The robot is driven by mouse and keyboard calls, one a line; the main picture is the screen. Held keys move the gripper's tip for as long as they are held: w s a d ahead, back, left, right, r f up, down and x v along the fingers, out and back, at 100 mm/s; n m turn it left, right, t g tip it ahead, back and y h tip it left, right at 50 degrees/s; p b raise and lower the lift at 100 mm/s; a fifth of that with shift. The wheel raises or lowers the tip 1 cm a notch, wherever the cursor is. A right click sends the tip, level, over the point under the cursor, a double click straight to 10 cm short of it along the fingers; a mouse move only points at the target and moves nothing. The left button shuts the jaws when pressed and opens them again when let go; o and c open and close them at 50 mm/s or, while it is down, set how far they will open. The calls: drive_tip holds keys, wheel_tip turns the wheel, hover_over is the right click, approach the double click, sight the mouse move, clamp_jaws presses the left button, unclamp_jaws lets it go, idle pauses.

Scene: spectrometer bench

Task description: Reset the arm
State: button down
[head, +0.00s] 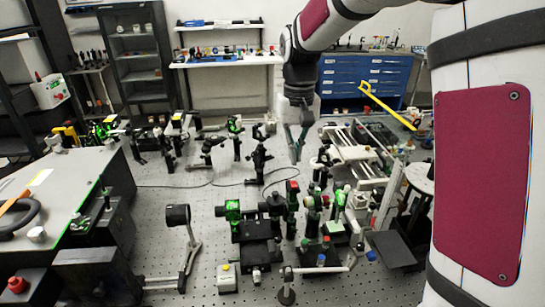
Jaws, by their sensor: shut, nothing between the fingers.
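My arm comes in from the upper right, with white links and dark red panels. It bends down to my gripper (296,150), which hangs above the perforated optical bench (185,285) near the middle of the picture. The fingers point down and are shut, with nothing held between them. Dark optic mounts stand on the bench close to the fingertips in the picture. I cannot tell the exact gap between them.
Several optics with green parts stand mid-bench, such as one green-faced mount (233,208). A black cylinder on a post (178,215) stands left of them. A grey instrument box (60,190) fills the left. A blue drawer cabinet (362,80) and white shelf (225,61) stand behind.

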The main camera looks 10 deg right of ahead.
drive_tip(key=s+r+t, duration=0.3)
drive_tip(key=s+r, duration=0.6)
drive_tip(key=s, duration=0.4)
drive_tip(key=s+n+t, duration=0.1)
drive_tip(key=s+t, duration=0.1)
drive_tip(key=s, duration=1.1)
drive_tip(key=shift+f+t, duration=0.3)
drive_tip(key=w+m+g+b, duration=0.1)
drive_tip(key=w+g+b, duration=0.2)
drive_tip(key=w, duration=2.1)
drive_tip(key=b, duration=0.3)
drive_tip(key=shift+d+f+b, duration=0.15)
drive_tip(key=shift+f+b, duration=0.2)
drive_tip(key=shift+f, duration=0.1)
